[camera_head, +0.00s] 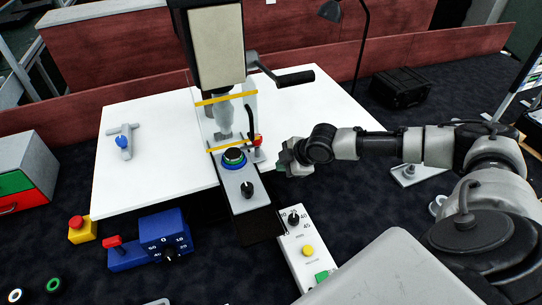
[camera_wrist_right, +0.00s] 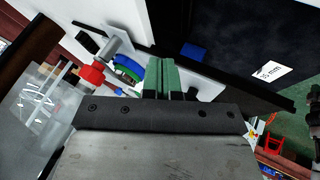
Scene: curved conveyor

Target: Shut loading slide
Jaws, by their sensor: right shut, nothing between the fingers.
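The loading slide (camera_head: 238,201) is a grey plate sticking out toward me from under the press, past the front edge of the white table. It carries a black knob (camera_head: 247,188) and a round blue-rimmed part with a dark top (camera_head: 233,158). In the right wrist view, a blue and green curved part (camera_wrist_right: 128,72) shows beside the fingers. My right gripper (camera_head: 285,159) is just right of the slide, apart from the knob. Its green fingers (camera_wrist_right: 165,78) are together with nothing between them. My left gripper is not in view.
The press (camera_head: 216,45) has a lever with a black grip (camera_head: 295,78). A red knob (camera_head: 257,140) sits near my right gripper. A white control box (camera_head: 307,255) and a blue dial box (camera_head: 165,240) stand in front. A grey tool (camera_head: 123,140) lies on the table (camera_head: 165,190).

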